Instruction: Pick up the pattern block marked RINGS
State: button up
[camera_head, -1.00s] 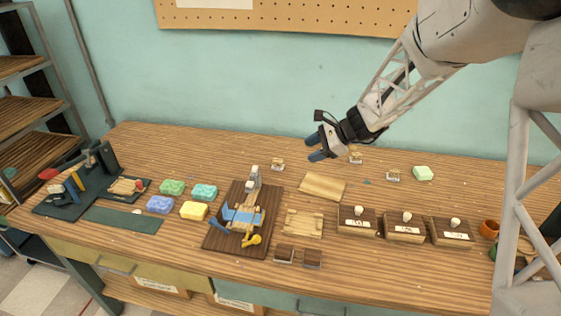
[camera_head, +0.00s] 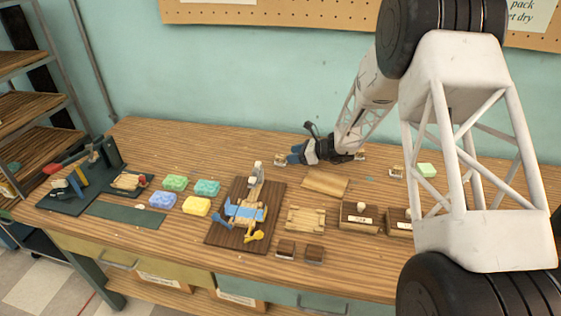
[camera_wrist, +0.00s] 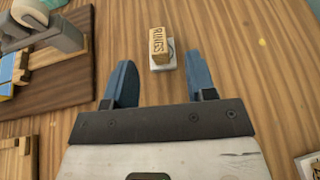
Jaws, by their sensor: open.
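The block marked RINGS (camera_wrist: 157,45) lies on the table in the wrist view, a tan wooden piece with dark letters on its face and a white base. It sits just beyond my fingertips, roughly centred between them. My gripper (camera_wrist: 160,80) is open, its two blue fingers apart with nothing between them. In the head view my gripper (camera_head: 293,155) is low over the back of the table, pointing left. A small pale block (camera_head: 280,161) shows just left of its fingertips; its marking is too small to read there.
A dark board with a press (camera_head: 215,235) stands in front of my gripper. Two other small blocks (camera_head: 360,155) (camera_head: 396,171) lie to the right. Coloured soaps (camera_head: 197,206), a wooden tray (camera_head: 305,219) and dark boxes (camera_head: 361,227) stand nearer the front.

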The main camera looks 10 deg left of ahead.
aim_at(280, 155)
jog(key=shift+x, duration=1.3)
jog(key=shift+x, duration=2.65)
jog(key=shift+s, duration=0.1)
jog(key=c, duration=0.7)
jog(key=shift+r, duration=0.2)
